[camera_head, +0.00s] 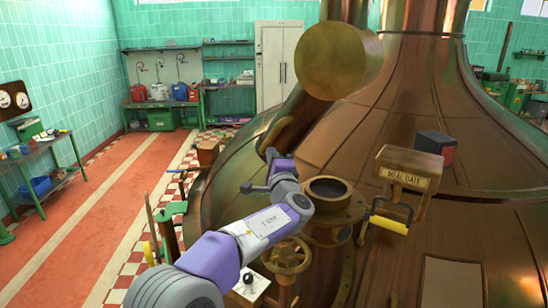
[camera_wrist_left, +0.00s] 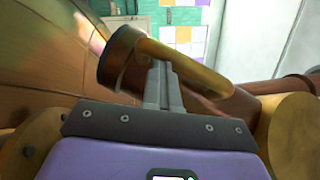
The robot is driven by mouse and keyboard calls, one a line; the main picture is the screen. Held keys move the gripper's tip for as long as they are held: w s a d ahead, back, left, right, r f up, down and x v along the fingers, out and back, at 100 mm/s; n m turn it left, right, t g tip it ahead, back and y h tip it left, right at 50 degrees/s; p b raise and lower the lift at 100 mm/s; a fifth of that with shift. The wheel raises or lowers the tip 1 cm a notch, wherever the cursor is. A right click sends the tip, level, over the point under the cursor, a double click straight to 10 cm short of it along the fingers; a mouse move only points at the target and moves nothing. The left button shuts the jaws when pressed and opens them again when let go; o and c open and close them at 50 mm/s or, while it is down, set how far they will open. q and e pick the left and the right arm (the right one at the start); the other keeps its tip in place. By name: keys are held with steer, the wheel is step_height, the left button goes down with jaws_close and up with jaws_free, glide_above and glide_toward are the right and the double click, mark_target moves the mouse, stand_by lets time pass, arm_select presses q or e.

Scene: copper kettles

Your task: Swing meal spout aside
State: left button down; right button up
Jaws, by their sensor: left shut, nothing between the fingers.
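The meal spout (camera_head: 294,121) is a copper-brown pipe that slopes down to the left from below a large brass drum (camera_head: 340,60) in the head view. In the left wrist view a brass tube with a ringed end (camera_wrist_left: 190,66), apparently the spout, lies just past my fingertips. My left gripper (camera_head: 269,153) is by the spout's lower end. Its fingers (camera_wrist_left: 160,74) are shut with nothing between them. They overlap the tube in the picture, and I cannot tell whether they touch it. My right gripper is not in view.
A round open port (camera_head: 328,190) sits on the copper kettle (camera_head: 390,130) right of my left wrist. A brass box marked MEAL GATE (camera_head: 408,168) with a yellow handle (camera_head: 389,224) stands farther right. A brass handwheel (camera_head: 287,256) is below my forearm. The red floor at left is clear.

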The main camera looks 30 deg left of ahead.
arm_select(q)
steer(key=shift+s+a+r, duration=0.2)
steer(key=shift+a+r, duration=0.05)
steer(key=shift+a, duration=0.4)
steer(key=s+d+f+b, duration=0.6)
steer(key=s+d+f, duration=0.1)
steer(key=d, duration=0.3)
